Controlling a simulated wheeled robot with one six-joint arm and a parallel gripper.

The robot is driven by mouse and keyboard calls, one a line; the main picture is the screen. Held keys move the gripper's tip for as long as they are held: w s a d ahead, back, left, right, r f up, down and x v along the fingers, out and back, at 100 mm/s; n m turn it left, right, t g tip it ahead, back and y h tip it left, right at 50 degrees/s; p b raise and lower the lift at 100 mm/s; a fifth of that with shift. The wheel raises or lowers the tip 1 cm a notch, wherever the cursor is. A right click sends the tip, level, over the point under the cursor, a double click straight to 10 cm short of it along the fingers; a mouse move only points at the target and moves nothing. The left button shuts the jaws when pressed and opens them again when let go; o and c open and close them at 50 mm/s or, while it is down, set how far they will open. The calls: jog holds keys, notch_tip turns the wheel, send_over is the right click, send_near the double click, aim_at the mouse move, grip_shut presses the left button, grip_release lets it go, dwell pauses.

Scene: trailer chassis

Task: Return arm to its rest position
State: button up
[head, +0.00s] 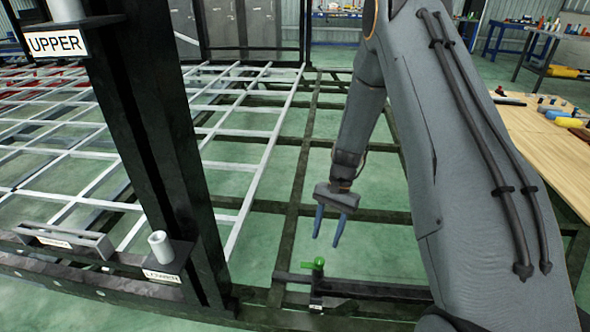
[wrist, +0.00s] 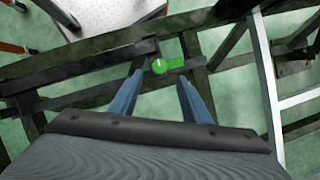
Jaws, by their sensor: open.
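My arm reaches down from the upper right in the head view. My gripper (head: 326,242) points downward with its two blue fingers apart and nothing between them. It hangs above and just beyond a green-handled valve (head: 315,265) on the dark chassis frame. In the wrist view my gripper (wrist: 157,95) shows its fingers spread, with the green valve (wrist: 165,66) past the fingertips and apart from them. The valve's lower body is partly hidden in the wrist view.
A dark post with an UPPER sign (head: 56,43) stands at the left. A white cylinder (head: 160,246) sits on a bracket by the LOWER sign (head: 162,276). A wooden workbench (head: 545,150) with tools lies at the right. Green floor shows between the frame bars.

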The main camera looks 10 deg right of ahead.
jog(key=s+a+r+n+t+h+p, duration=0.15)
jog(key=s+r, duration=0.25)
jog(key=r, duration=0.4)
jog(key=s+r+n, duration=0.2)
jog(key=s+r, duration=0.1)
jog(key=r, duration=0.5)
jog(key=s+r+n+t+h+p, duration=0.1)
jog(key=s+r+n, duration=0.3)
jog(key=s+r, duration=0.5)
jog(key=s, duration=0.4)
jog(key=shift+a+r+n+t+p, duration=0.15)
jog(key=shift+n+t+p, duration=0.15)
jog(key=shift+n+t, duration=0.05)
